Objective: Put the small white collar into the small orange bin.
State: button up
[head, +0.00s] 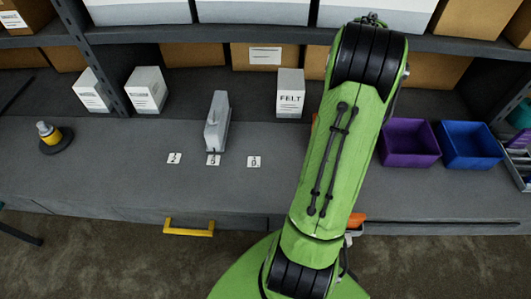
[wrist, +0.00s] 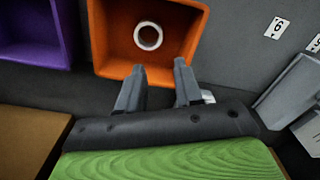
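The small orange bin (wrist: 112,52) is at the top of the wrist view. The white collar (wrist: 148,36), a small ring, shows inside it and appears to lie on its floor. My gripper (wrist: 158,72) is at the bin's near rim in that picture, its two fingers apart with nothing between them. In the head view my green arm hides the gripper, the collar and most of the bin. Orange slivers show at the arm's edges, but I cannot tell whether they all belong to the bin.
A purple bin (head: 408,165) and a blue bin (head: 468,165) stand right of my arm. A grey tool-like block (head: 217,122), number cards (head: 254,161) and a yellow-and-black item (head: 49,133) are on the left counter. Boxes, including a FELT box (head: 290,106), line the back below the shelf.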

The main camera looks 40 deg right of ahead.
jog(key=w+a+r+n+t, duration=0.15)
jog(key=a+r, duration=0.25)
jog(key=a, duration=0.4)
jog(key=w+a+r+h, duration=0.1)
jog(key=w+a+r, duration=0.25)
jog(key=a, duration=0.45)
jog(key=w+a+r+n+t, duration=0.1)
jog(key=a+r, duration=0.3)
jog(key=a, duration=0.3)
jog(key=s+a+n+t, duration=0.1)
jog(key=s+a, duration=0.4)
jog(key=a, duration=0.3)
jog(key=s+a+n+t+y, duration=0.1)
jog(key=s+a+t, duration=0.1)
jog(key=s+a, duration=0.3)
jog(key=a, duration=0.2)
jog(key=shift+a+f, duration=0.25)
jog(key=shift+a, duration=0.15)
jog(key=shift+s, duration=0.1)
